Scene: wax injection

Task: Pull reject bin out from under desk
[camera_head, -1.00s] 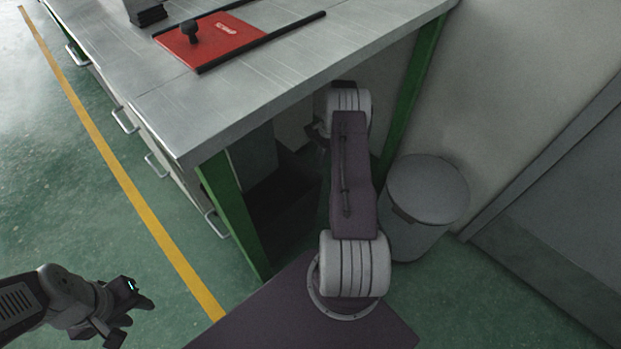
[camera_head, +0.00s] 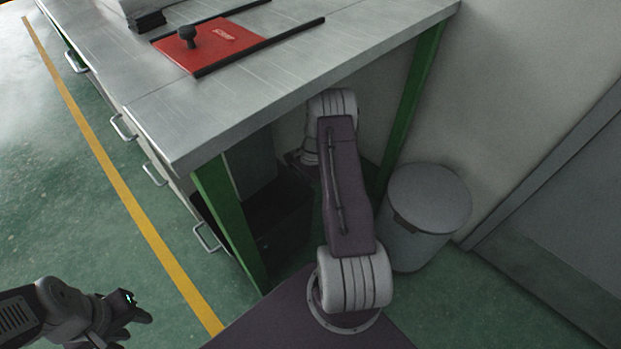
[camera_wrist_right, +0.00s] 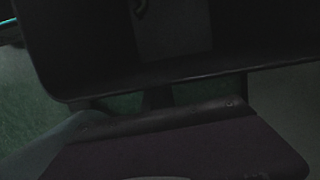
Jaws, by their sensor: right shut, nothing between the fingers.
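The reject bin appears to be the black open box (camera_head: 283,220) in the shade under the desk (camera_head: 290,70), behind the desk's green front leg. In the right wrist view a dark box with a raised rim (camera_wrist_right: 170,78) fills the upper part. My right arm reaches under the desk top. Its dark gripper (camera_head: 297,163) shows only partly beside the arm, above the black box, shut with nothing in it. Contact with the box cannot be made out. My left gripper (camera_head: 138,316) hangs over the floor at lower left, holding nothing visible; its finger gap is unclear.
The green front leg (camera_head: 228,225) and green back leg (camera_head: 412,105) flank the space under the desk. A grey lidded trash can (camera_head: 430,205) stands right of my arm near the wall. A red board (camera_head: 210,45) lies on the desk. The floor at left is free.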

